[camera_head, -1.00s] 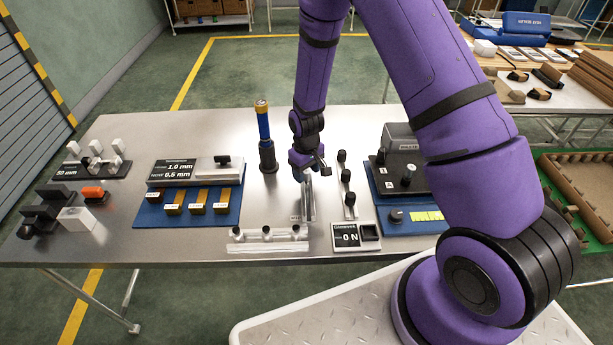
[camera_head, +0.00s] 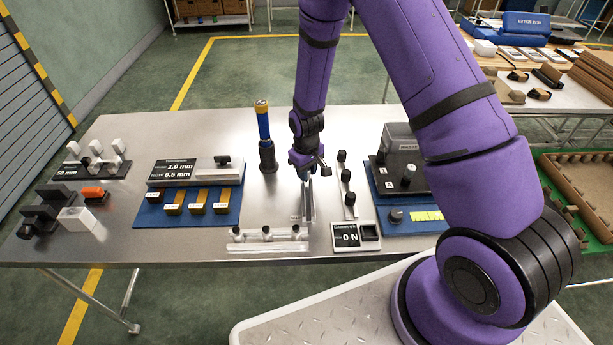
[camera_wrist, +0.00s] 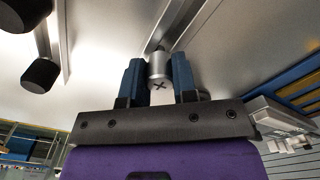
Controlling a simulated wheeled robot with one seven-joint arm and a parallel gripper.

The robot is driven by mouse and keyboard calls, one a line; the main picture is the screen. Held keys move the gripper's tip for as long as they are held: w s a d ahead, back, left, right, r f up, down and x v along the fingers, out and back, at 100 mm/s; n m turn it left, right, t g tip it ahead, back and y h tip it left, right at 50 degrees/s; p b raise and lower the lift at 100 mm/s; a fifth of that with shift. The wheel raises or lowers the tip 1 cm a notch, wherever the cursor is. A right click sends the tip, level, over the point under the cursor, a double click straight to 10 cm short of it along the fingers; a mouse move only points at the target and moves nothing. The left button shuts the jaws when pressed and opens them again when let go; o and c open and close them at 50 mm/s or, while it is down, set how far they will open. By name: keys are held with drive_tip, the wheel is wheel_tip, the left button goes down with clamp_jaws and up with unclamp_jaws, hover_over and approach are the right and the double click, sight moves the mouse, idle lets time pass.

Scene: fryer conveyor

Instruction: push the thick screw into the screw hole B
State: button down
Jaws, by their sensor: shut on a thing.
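My gripper (camera_head: 306,176) is over the middle of the metal table, just above an upright metal bracket (camera_head: 309,206). In the wrist view its two blue fingers (camera_wrist: 158,65) are shut on a silver cylinder with a cross-shaped recess in its end, which looks like the thick screw (camera_wrist: 158,72). The screw sits between the fingertips, in line with a metal rail (camera_wrist: 176,28) behind it. In the head view the gripper hides the screw. I cannot make out screw hole B in either view.
A post with black knobs (camera_head: 349,198) and a display reading 0 N (camera_head: 346,237) stand close on the right. A low white rack (camera_head: 268,246) is in front. A blue and black cylinder (camera_head: 266,145) stands upright at left. A blue mat with blocks (camera_head: 148,216) lies further left.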

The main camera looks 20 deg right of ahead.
drive_tip(key=shift+r, duration=2.2)
